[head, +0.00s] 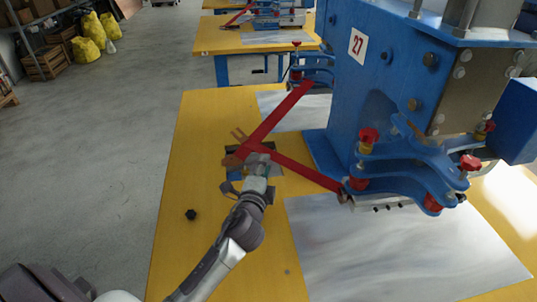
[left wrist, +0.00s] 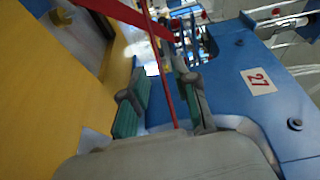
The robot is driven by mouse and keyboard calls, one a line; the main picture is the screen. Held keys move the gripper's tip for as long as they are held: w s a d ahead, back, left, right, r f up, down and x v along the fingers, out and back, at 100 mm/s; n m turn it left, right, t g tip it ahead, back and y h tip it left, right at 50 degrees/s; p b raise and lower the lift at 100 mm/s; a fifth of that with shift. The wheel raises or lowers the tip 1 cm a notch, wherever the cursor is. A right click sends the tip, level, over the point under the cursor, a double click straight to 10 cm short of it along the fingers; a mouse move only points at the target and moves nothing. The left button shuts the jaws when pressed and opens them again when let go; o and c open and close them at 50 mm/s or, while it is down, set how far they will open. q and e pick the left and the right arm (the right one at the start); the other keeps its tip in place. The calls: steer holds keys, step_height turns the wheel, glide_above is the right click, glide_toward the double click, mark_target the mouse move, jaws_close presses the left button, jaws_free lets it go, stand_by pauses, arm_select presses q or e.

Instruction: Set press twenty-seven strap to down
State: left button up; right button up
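Press twenty-seven (head: 345,100) is a large blue machine with a "27" label, on the yellow table at the right. Its red strap (head: 300,172) forms a V, with both ends at the press and the apex out over the table to the left. My left gripper (head: 255,160) is at the apex. In the left wrist view, the green-padded fingers (left wrist: 160,100) are apart, and a thin red part of the strap (left wrist: 165,75) passes between them in the picture. I cannot tell whether they touch it. The "27" label (left wrist: 258,80) shows there too. My right gripper is out of view.
A metal sheet (head: 390,250) lies on the yellow table (head: 200,130) in front of the press. Another yellow table (head: 225,35) stands behind. The floor (head: 100,140) at the left is free.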

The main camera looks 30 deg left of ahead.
mark_target(268, 152)
arm_select(q)
steer(key=b+x, duration=0.1)
steer(key=x, duration=0.5)
steer(key=shift+c, duration=0.3)
jaws_close()
